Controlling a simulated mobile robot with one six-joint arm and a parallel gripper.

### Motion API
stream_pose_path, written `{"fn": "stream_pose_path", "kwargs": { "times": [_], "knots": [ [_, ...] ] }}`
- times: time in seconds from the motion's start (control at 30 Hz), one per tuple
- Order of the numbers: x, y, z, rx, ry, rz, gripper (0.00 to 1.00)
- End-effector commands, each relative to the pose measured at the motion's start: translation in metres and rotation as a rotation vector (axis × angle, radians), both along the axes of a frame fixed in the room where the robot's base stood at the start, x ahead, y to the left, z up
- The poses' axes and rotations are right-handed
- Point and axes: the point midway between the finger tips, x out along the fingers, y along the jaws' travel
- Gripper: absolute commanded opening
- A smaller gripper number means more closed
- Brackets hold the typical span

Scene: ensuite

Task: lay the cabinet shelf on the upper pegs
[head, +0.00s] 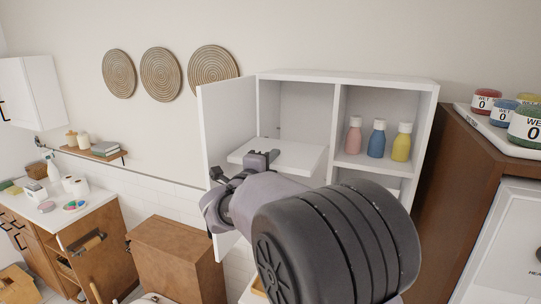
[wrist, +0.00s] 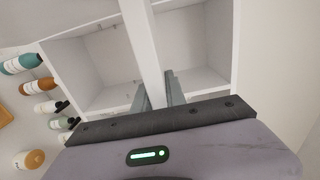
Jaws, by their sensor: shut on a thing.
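The white cabinet shelf (head: 298,156) is a flat panel, roughly level, at the left compartment of the white wall cabinet (head: 385,79). Its near edge sticks out past the cabinet front. My gripper (head: 262,158) is shut on the shelf's near edge. In the wrist view my gripper (wrist: 156,92) has a finger on each face of the shelf (wrist: 142,45), which shows as a narrow upright band. Small peg-like marks (wrist: 100,28) show on the compartment walls to the left of the shelf there. I cannot tell whether the shelf touches any pegs.
The cabinet door (head: 224,115) stands open at the left of the compartment. Pink (head: 353,136), blue (head: 376,140) and yellow (head: 401,144) bottles stand in the right compartment. A brown cabinet (head: 445,180) with jars on top is close on the right. Several bottles show in the wrist view.

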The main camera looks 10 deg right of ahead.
Motion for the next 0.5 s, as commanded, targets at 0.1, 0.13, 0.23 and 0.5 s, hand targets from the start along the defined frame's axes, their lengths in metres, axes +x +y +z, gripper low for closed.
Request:
{"fn": "stream_pose_path", "kwargs": {
  "times": [0.1,0.13,0.23,0.5],
  "knots": [
    [0.0045,-0.0017,0.0083,-0.002,-0.001,0.005,0.00],
    [0.0050,-0.0019,0.0081,-0.001,-0.002,0.006,0.00],
    [0.0057,-0.0021,0.0068,0.000,-0.002,0.007,0.00],
    [0.0055,-0.0021,0.0051,-0.001,-0.002,0.006,0.00]
  ]
}}
